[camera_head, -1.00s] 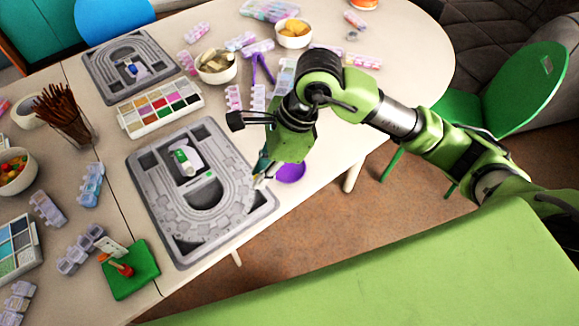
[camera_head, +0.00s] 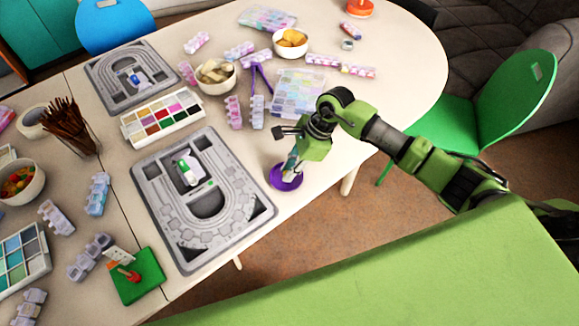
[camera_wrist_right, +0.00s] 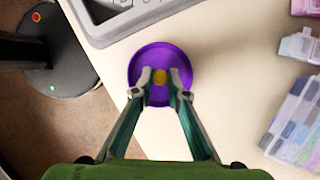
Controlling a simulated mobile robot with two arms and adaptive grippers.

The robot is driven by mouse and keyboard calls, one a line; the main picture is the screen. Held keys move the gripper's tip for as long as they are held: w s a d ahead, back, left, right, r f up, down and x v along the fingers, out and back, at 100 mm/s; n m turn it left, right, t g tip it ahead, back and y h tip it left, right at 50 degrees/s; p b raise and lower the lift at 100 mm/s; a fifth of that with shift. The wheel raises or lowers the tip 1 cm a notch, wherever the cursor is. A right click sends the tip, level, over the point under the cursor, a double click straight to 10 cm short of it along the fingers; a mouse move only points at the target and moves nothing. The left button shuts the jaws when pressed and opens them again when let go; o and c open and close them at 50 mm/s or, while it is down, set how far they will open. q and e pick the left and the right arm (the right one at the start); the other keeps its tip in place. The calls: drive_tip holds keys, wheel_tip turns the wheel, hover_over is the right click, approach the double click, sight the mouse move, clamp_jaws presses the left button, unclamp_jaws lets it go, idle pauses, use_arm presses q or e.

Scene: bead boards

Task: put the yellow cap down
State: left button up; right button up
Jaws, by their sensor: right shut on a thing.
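The small yellow cap (camera_wrist_right: 160,77) shows in the right wrist view between the fingertips of my right gripper (camera_wrist_right: 162,94), over the round purple dish (camera_wrist_right: 140,68). In the head view my right gripper (camera_head: 291,166) points down at the purple dish (camera_head: 287,186), near the table's front edge; its fingers hide the cap there. My right gripper is shut on the cap. I cannot tell whether the cap touches the dish floor. My left gripper is not in view.
A grey bead board (camera_head: 224,224) lies left of the dish. A clear box of beads (camera_head: 300,92) and bowls, one of them holding yellow pieces (camera_head: 291,43), stand farther back. The table (camera_head: 330,150) is bare right of the dish, up to its edge.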

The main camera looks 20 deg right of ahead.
drive_tip(key=shift+f, duration=0.2)
drive_tip(key=shift+f, duration=0.1)
drive_tip(key=shift+f+b, duration=0.3)
drive_tip(key=shift+b, duration=0.1)
drive_tip(key=o, duration=0.7)
drive_tip(key=shift+r, duration=0.1)
drive_tip(key=shift+c, duration=0.2)
